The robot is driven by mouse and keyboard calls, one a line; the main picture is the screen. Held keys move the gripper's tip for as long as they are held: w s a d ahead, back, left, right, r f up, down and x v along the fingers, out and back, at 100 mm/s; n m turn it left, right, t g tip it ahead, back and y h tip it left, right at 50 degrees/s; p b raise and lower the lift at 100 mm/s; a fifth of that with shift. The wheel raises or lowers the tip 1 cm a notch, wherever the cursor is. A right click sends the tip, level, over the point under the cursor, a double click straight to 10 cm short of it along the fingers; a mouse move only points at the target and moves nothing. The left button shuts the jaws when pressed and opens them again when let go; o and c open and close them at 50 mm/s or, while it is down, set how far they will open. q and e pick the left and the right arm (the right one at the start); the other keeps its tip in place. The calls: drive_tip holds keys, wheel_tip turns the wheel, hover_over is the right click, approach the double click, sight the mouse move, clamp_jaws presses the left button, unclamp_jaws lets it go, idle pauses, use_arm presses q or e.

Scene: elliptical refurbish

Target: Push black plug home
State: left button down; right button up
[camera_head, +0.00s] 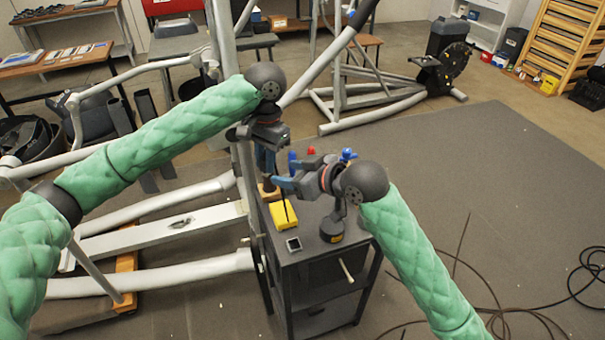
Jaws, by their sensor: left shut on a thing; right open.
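The black plug cannot be made out for certain at this size. My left gripper (266,163) points down over the back left part of the dark cart (320,262). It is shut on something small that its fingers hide. My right gripper (284,186) reaches in from the right, with its bluish fingers pointing left. It is open, just below and close to the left gripper in the picture. A yellow block (285,216) with a thin dark upright line above it sits on the cart top below the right gripper's fingers.
A small dark square device (294,244) lies on the cart's front left. A dark round item (332,230) stands right of it. Red and blue objects (346,155) show behind my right gripper. A grey metal frame (165,230) stands close left. Black cables (505,312) lie on the floor right.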

drive_tip(key=x, duration=0.7)
drive_tip(key=shift+f, duration=0.15)
drive_tip(key=shift+w+a, duration=0.1)
drive_tip(key=shift+a, duration=0.05)
drive_tip(key=c, duration=1.1)
use_arm(q)
drive_tip(key=c, duration=1.2)
unclamp_jaws()
